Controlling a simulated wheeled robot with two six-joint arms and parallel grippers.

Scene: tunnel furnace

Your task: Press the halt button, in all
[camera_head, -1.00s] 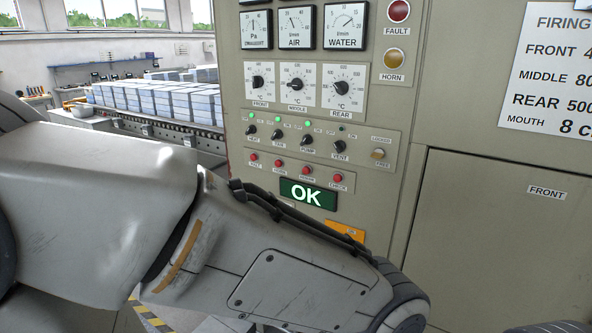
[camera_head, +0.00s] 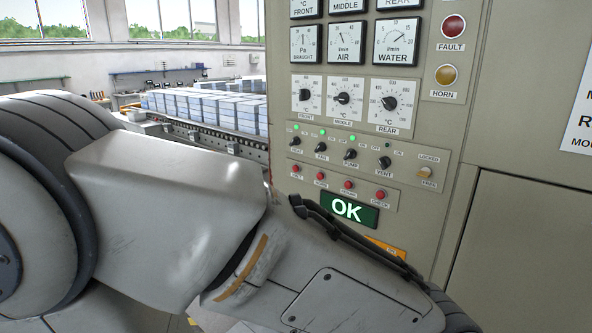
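The halt button (camera_head: 296,168) is a small red push button at the left end of a row of red buttons on the beige control panel (camera_head: 450,120). Its label below reads HALT, though small. Nothing covers it. The green display (camera_head: 346,210) below the row reads OK. My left arm crosses the lower left of the view, in front of the panel's lower part. Neither gripper shows in the view.
Above the buttons are switches (camera_head: 350,154) with green lamps, dials (camera_head: 343,98) and gauges (camera_head: 345,42). A lock switch (camera_head: 426,172) sits to the right. Behind at left, pale blocks (camera_head: 215,108) stand on a conveyor. An orange label (camera_head: 386,247) is partly hidden by my arm.

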